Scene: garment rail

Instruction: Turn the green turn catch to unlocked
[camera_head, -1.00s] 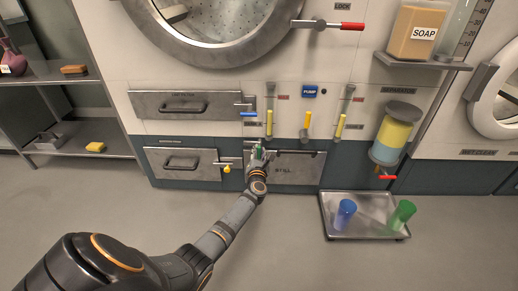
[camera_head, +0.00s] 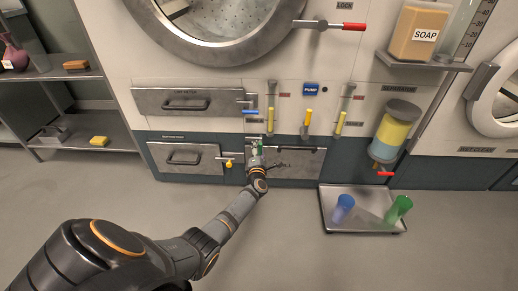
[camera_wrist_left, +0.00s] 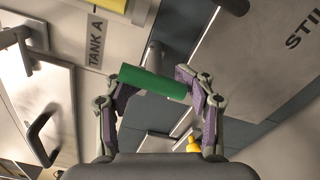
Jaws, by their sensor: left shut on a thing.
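The green turn catch (camera_head: 257,148) is on the lower front of the washer wall, at the left edge of the STILL panel (camera_head: 303,164). In the left wrist view its green bar (camera_wrist_left: 152,82) lies nearly level, tilted a little down to the right. My left gripper (camera_head: 256,152) is at the catch, with its arm coming in from below. In the wrist view its two fingers (camera_wrist_left: 155,88) are at the two ends of the green bar, shut on it. The catch's mount and any lock marking are hidden or too small to read. My right gripper is not in view.
A yellow-handled catch (camera_head: 229,163) is just left, and a blue one (camera_head: 250,112) above. Yellow levers (camera_head: 308,117) stand above the STILL panel. A tray (camera_head: 330,222) with blue and green cups is on the floor at right. The floor in front is otherwise clear.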

